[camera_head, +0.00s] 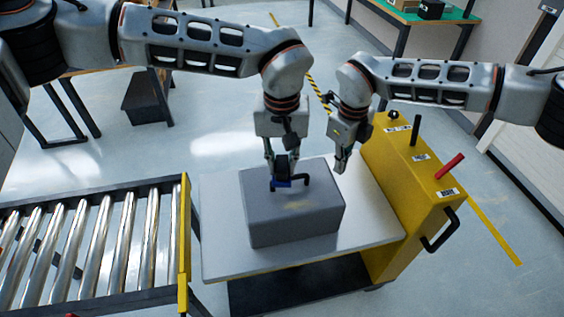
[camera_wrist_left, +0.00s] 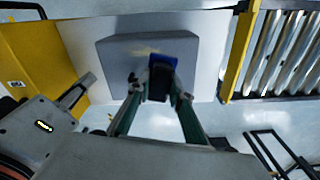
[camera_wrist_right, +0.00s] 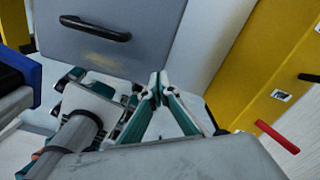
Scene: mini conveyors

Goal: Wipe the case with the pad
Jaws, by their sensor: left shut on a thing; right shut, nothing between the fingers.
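The case (camera_head: 290,228) is a grey box on the cart's top, with a black handle (camera_wrist_right: 95,27) on its upper face. A yellowish smudge (camera_head: 297,203) marks that face and also shows in the right wrist view (camera_wrist_right: 105,60). My left gripper (camera_head: 281,172) is shut on the pad (camera_wrist_left: 163,75), which has a blue base and a black grip. The pad is over the case's far part, beside the handle; I cannot tell whether it touches. My right gripper (camera_head: 341,166) is shut and empty, just beyond the case's far right corner.
The cart's pale top (camera_head: 225,262) has bare room around the case. A yellow cart end panel (camera_head: 400,185) with a red lever (camera_head: 449,166) stands at the right. A roller conveyor (camera_head: 90,245) lies at the left. Tables stand farther back.

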